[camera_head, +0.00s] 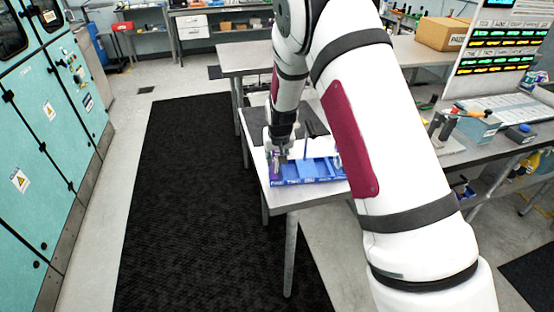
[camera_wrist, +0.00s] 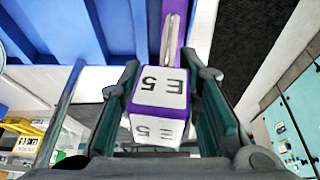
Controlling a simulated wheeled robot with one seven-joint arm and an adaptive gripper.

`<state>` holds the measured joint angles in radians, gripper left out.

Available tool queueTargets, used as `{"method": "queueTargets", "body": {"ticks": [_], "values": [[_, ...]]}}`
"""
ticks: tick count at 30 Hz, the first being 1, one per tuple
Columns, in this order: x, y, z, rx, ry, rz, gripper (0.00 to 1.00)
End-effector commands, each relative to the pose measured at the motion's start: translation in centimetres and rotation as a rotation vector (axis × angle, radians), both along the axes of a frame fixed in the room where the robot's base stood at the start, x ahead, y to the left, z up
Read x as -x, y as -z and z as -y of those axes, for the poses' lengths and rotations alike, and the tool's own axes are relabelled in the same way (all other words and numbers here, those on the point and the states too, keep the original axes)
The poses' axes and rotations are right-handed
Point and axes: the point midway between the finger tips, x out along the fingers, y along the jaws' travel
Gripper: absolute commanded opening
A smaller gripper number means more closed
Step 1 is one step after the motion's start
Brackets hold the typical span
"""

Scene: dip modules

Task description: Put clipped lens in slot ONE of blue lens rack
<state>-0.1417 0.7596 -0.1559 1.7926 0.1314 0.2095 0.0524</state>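The blue lens rack (camera_head: 318,170) lies on the near end of the table in the head view, with words along its front too small to read surely. It also fills the upper left of the wrist view (camera_wrist: 70,30). A purple clip with white faces marked E5 (camera_wrist: 160,88) is between the fingers of my gripper (camera_wrist: 163,92); the fingers appear to press on both its sides. Its narrow purple part (camera_wrist: 173,30) runs up beside the rack's right end. My gripper (camera_head: 278,152) is at the rack's left end in the head view. I cannot tell whether the clipped part is seated in a slot.
The white table (camera_head: 256,160) has a dark mat behind the rack. My arm covers the rack's right side. A bench on the right holds a cardboard box (camera_head: 441,34) and a blue-grey box with a tool (camera_head: 477,127). Teal cabinets (camera_head: 40,130) stand left; a black floor mat (camera_head: 190,200) lies between.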

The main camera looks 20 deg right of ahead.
Motion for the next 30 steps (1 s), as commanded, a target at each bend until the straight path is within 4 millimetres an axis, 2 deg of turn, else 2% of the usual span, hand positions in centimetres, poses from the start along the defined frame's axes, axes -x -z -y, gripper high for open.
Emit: {"method": "queueTargets", "body": {"ticks": [9,14,20,23,26,30], "values": [[2.3,-6.0,-0.4,-0.001,0.0,0.004,0.31],[3.2,-8.0,-0.5,0.001,-0.001,0.003,0.31],[3.9,-9.5,-0.6,-0.002,0.001,0.003,0.31],[4.8,-11.2,-0.5,-0.012,0.0,0.007,0.31],[6.6,-14.3,-0.6,-0.032,-0.005,0.015,0.31],[10.7,-19.4,-0.5,-0.059,-0.02,0.029,0.31]]}}
